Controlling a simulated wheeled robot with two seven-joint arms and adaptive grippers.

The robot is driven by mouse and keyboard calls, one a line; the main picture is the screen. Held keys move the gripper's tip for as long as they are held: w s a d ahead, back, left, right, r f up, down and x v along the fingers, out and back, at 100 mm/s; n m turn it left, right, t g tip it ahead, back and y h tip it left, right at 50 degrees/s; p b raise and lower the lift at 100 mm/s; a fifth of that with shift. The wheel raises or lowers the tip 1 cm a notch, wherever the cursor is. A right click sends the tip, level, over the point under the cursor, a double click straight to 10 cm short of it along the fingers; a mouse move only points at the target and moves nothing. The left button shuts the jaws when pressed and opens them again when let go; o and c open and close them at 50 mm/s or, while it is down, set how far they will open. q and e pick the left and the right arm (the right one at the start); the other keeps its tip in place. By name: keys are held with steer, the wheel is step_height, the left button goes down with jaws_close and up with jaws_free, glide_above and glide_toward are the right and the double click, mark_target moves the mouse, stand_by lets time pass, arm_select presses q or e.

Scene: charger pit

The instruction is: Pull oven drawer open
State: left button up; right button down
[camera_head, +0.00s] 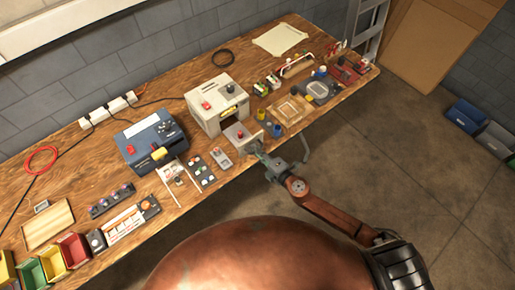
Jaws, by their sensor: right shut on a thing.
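The oven is a pale grey box (203,119) with a red part and a dark knob on top, standing on the wooden bench. A dark opening and a yellow mark show on its front. My right gripper (258,150) is at the drawer's front, at the bench's front edge, and is shut on what appears to be the drawer's handle. The fingertips are small and partly hidden. My left gripper is not in view.
A blue machine (143,142) stands left of the oven. Small panels with buttons (200,170) lie between it and the drawer. Small blue and yellow cups and a wooden tray (291,109) are to the right. The floor (370,150) before the bench is clear.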

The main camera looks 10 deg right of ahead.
steer(key=c, duration=2.3)
jaws_free()
steer(key=shift+c, duration=0.2)
steer(key=shift+s, duration=0.1)
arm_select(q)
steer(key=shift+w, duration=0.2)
arm_select(e)
steer(key=v, duration=1.2)
